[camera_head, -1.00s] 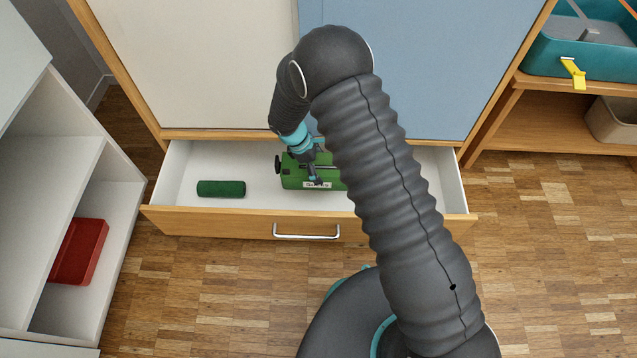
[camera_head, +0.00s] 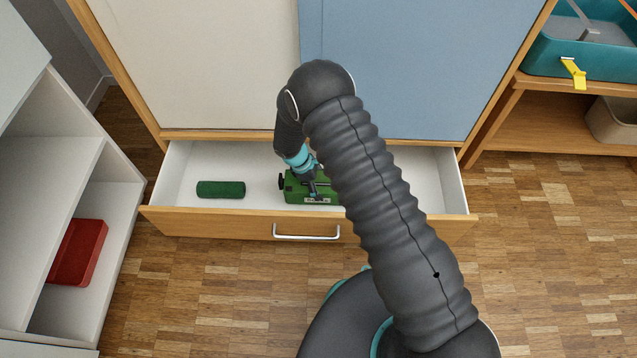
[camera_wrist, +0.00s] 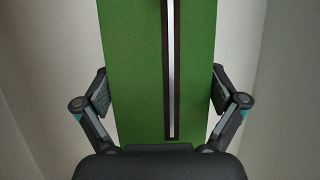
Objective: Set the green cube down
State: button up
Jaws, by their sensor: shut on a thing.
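The green thing (camera_head: 298,190) of the task looks like a long boxy body rather than a plain cube, with a dark knob at its left end and a pale label in front. It is inside the open drawer (camera_head: 190,222), right of a dark green roll. My gripper (camera_head: 313,190) is over it, shut on its sides. In the wrist view the green body (camera_wrist: 135,70) runs between both finger pads, with a dark, silver-centred strip along its top. My arm hides its right end. I cannot tell whether it touches the drawer floor.
The dark green roll (camera_head: 221,189) lies in the drawer's left part. Drawer floor around it is bare. A red tray (camera_head: 78,252) sits in the white shelf at left. A teal bin (camera_head: 600,62) stands on the wooden shelf at right.

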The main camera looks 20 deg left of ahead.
jog(key=shift+f, duration=0.1)
jog(key=o, duration=1)
jog(key=v, duration=1.2)
jog(key=shift+a, duration=0.1)
